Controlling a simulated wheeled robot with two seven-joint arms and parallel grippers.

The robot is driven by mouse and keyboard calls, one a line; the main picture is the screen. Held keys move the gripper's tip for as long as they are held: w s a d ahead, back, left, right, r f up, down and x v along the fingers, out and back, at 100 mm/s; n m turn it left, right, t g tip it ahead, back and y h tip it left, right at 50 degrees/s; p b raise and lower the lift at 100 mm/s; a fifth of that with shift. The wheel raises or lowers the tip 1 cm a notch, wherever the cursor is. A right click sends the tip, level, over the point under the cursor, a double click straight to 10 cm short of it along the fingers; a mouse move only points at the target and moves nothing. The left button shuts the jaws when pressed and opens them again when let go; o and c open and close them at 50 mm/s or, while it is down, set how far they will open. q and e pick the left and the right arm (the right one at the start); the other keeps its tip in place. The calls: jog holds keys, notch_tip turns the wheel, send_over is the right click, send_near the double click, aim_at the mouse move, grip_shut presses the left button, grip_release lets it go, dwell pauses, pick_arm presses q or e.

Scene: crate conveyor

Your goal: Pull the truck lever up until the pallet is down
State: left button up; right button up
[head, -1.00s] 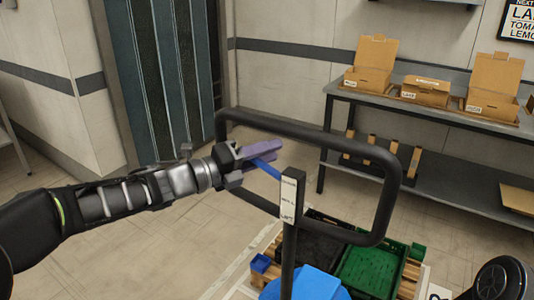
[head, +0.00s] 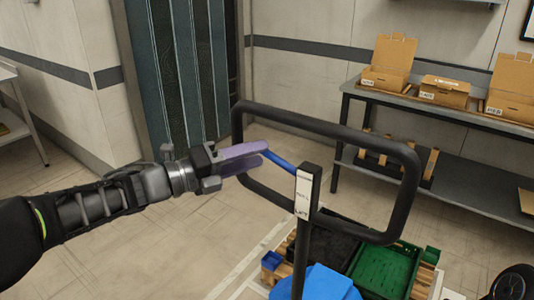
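The truck's blue lever (head: 282,162) juts up and to the left from the top of a black post with a white label plate (head: 303,195). My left gripper (head: 265,154) reaches in from the left, its purple fingers pointing right. Its fingertips overlap the lever's upper left end; I cannot tell whether they clamp it or only lie beside it. The truck's black handle loop (head: 345,131) frames the lever. The wooden pallet (head: 273,274) shows partly below, under a black crate and a green crate (head: 388,268); its height above the floor is unclear. My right gripper is out of view.
A grey shelf table (head: 430,108) with open cardboard boxes (head: 389,66) stands at the back right. A blue truck body (head: 325,285) shows at the bottom. A dark strip curtain (head: 175,75) hangs at the back left. Floor at the left is clear.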

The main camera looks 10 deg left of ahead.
pick_arm(q)
jog(key=shift+s+a, duration=0.1)
jog(key=shift+s, duration=0.1)
jog(key=b+v, duration=0.1)
jog(key=v, duration=0.7)
jog(key=shift+s+a+f+b, duration=0.25)
jog(key=shift+s+f+b, duration=0.05)
jog(key=shift+s+f, duration=0.1)
dwell(0.4)
jog(key=shift+w+b, duration=0.1)
jog(key=shift+b, duration=0.25)
dwell(0.5)
